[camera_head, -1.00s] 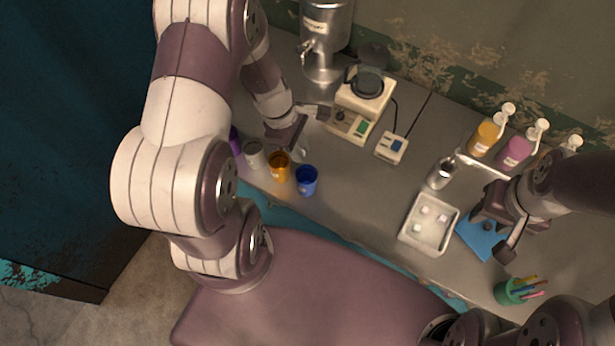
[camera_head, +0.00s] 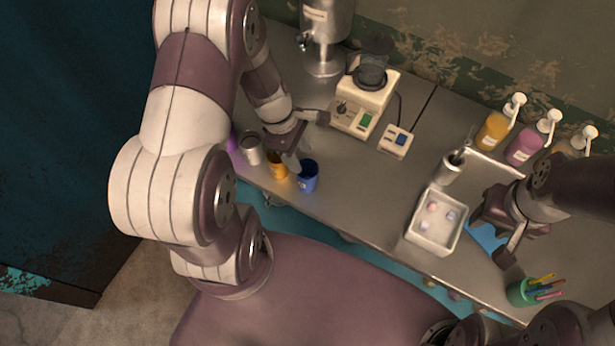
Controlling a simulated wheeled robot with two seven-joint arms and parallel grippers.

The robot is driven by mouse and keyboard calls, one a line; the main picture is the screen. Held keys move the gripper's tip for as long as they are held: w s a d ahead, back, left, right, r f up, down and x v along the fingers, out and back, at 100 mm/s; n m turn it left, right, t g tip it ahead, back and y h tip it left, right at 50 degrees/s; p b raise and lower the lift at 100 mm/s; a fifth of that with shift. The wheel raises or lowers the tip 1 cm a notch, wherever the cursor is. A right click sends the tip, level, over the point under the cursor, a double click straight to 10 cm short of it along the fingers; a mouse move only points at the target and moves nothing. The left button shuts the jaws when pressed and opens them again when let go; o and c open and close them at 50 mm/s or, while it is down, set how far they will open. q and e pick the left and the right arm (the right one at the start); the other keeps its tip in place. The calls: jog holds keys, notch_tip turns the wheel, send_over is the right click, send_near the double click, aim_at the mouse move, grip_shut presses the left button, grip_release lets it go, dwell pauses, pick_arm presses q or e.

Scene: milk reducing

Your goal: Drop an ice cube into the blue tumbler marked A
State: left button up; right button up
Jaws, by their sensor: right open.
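The blue tumbler (camera_head: 308,181) stands upright near the table's front edge, right of an orange tumbler (camera_head: 278,172). Its mark cannot be read. My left gripper (camera_head: 292,160) points down just above and left of the blue tumbler's rim, partly covering the orange tumbler. A pale shape shows at its tips; I cannot tell whether it is finger or ice, nor whether the jaws are shut. Ice cubes (camera_head: 432,208) lie in the white tray (camera_head: 411,240) right of centre. My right gripper (camera_head: 490,238) is open over the blue mat (camera_head: 484,238), right of the tray.
A grey metal cup (camera_head: 251,152) stands left of the orange tumbler. A cream appliance (camera_head: 364,105), a small switch box (camera_head: 396,141) and a metal dispenser (camera_head: 327,40) stand behind. A metal cup (camera_head: 449,170), pump bottles (camera_head: 525,145) and a green pen holder (camera_head: 519,292) are at right.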

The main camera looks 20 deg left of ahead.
pick_arm(q)
jog(key=shift+r, duration=0.1)
jog(key=v, duration=1.2)
jog(key=shift+r+b, duration=0.2)
jog(key=shift+b, duration=0.2)
jog(key=shift+a, duration=0.1)
jog(key=s+d+f+m+y+b, duration=0.1)
jog(key=s+d+f+m, duration=0.1)
jog(key=m, duration=0.7)
jog(key=s+d+f+m+t+y+b, duration=0.1)
jog(key=d+m, duration=0.3)
jog(key=m, duration=0.6)
jog(key=shift+s+d+f+y+b, duration=0.25)
jog(key=shift+s+f+y+b, duration=0.15)
jog(key=shift+f+y, duration=0.25)
